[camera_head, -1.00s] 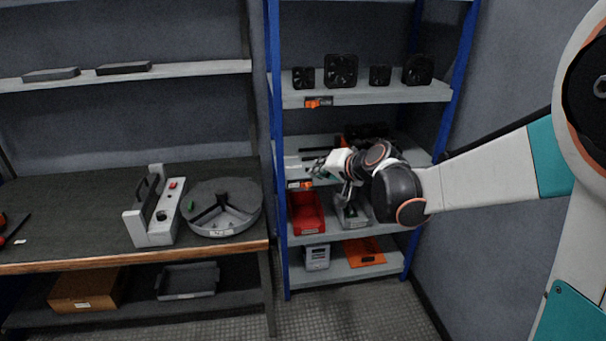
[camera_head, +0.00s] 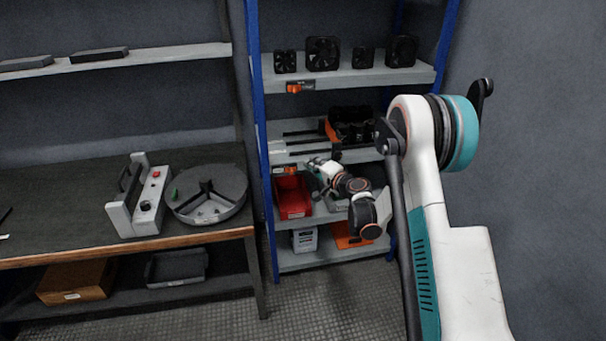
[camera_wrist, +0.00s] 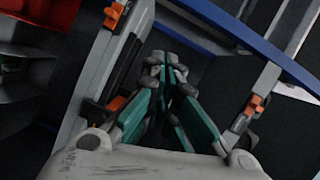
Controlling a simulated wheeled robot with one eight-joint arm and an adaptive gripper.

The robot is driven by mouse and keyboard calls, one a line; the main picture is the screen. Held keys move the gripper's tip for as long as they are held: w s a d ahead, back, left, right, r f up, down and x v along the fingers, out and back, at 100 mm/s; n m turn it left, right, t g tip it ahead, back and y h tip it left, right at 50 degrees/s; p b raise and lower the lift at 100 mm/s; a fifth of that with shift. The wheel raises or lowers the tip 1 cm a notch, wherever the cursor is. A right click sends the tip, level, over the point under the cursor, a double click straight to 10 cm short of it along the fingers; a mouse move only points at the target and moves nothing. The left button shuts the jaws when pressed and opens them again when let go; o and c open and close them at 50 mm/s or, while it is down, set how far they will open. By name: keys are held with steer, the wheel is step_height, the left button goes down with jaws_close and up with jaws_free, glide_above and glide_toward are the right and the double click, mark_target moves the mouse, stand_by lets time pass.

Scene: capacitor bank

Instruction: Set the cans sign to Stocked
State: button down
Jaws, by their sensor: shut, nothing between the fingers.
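Two small signs with orange sliders sit on the shelf rack's front edges: an upper sign (camera_head: 294,88) and a middle sign (camera_head: 288,170). Their lettering is too small to read, so I cannot tell which is the cans sign. My gripper (camera_head: 313,166) is beside the middle shelf's front edge, right of the middle sign, and appears apart from it. In the wrist view my gripper's teal fingers (camera_wrist: 168,70) are shut together with nothing between them. That view shows one orange slider (camera_wrist: 113,12) on the left shelf edge and another (camera_wrist: 255,105) on the right one.
Black fans (camera_head: 323,54) stand on the upper shelf. A red bin (camera_head: 291,197) is below. Blue posts (camera_head: 262,150) frame the rack. A workbench (camera_head: 60,200) stands left; the floor (camera_head: 330,305) in front is clear.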

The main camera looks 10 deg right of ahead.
mark_target(285, 171)
steer(key=w+d+f+m+t+h, duration=0.1)
steer(key=d+f+m, duration=0.3)
steer(key=f, duration=0.8)
steer(key=shift+d+t+p, duration=0.35)
steer(key=shift+d+t, duration=0.15)
steer(key=shift+d, duration=0.1)
steer(key=shift+w, duration=0.1)
steer(key=w+a+b, duration=0.4)
steer(key=w+a, duration=0.2)
steer(key=w, duration=0.3)
steer(key=shift+w+a+b, duration=0.25)
steer(key=shift+w+b, duration=0.05)
steer(key=shift+b, duration=0.1)
steer(key=shift+a, duration=0.1)
steer(key=a, duration=0.5)
steer(key=shift+a, duration=0.2)
steer(key=shift+d, duration=0.1)
